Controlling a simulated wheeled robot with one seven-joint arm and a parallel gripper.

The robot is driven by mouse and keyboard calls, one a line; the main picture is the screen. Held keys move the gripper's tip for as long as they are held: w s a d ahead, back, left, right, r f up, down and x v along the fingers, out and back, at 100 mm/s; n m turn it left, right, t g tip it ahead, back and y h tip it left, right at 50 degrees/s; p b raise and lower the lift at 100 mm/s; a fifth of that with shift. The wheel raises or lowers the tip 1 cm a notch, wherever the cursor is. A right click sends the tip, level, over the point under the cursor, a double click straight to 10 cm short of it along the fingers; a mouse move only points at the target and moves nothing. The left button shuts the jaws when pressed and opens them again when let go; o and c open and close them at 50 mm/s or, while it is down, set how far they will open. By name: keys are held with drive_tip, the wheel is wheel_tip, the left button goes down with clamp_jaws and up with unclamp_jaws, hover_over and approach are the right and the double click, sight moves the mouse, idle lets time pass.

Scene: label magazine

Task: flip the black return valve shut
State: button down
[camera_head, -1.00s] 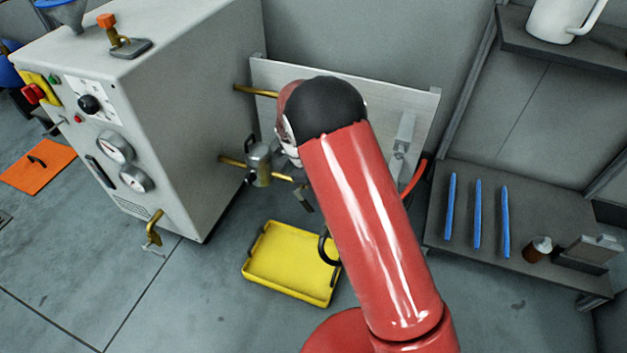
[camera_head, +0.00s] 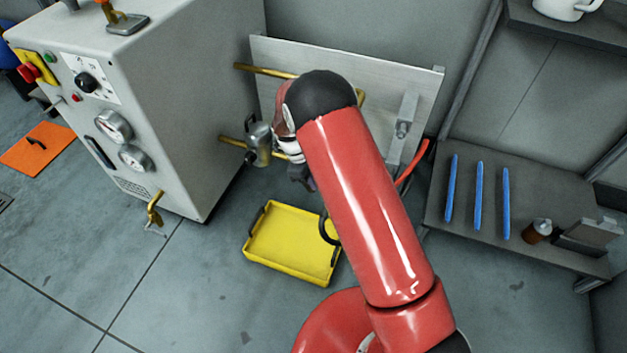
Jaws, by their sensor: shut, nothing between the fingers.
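No black return valve can be made out; my arm covers the right part of the pipework. A lower brass pipe (camera_head: 231,141) runs from the grey machine to a metal canister (camera_head: 259,146) with a small dark knob at its bottom. An upper brass pipe (camera_head: 265,71) passes behind my arm in front of the pale back panel (camera_head: 385,85). My gripper (camera_head: 302,180), small and dark, points down just right of the canister, partly hidden by my wrist. It looks shut and empty. Whether it touches anything cannot be told.
The grey machine (camera_head: 200,110) stands left, with a brass tap (camera_head: 154,208) low on its front. A yellow tray (camera_head: 290,243) lies on the floor below my gripper. A shelf with blue rods (camera_head: 478,215) stands right. Floor at front left is clear.

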sight(308, 186)
drive_tip(key=shift+f+y+b, duration=0.3)
drive_tip(key=shift+y+b, duration=0.3)
drive_tip(key=shift+b, duration=0.05)
drive_tip(key=shift+w+a+f+t+y+b, duration=0.15)
drive_tip(key=shift+f+t+y+b, duration=0.15)
drive_tip(key=shift+y+b, duration=0.3)
drive_tip(key=shift+a+f+t+y+b, duration=0.1)
drive_tip(key=shift+f+t+y+b, duration=0.2)
drive_tip(key=shift+y+b, duration=0.3)
drive_tip(key=shift+a, duration=0.15)
drive_tip(key=shift+w+a+f, duration=0.1)
drive_tip(key=shift+a+f, duration=0.1)
drive_tip(key=shift+a, duration=0.05)
drive_tip(key=shift+a+f, duration=0.15)
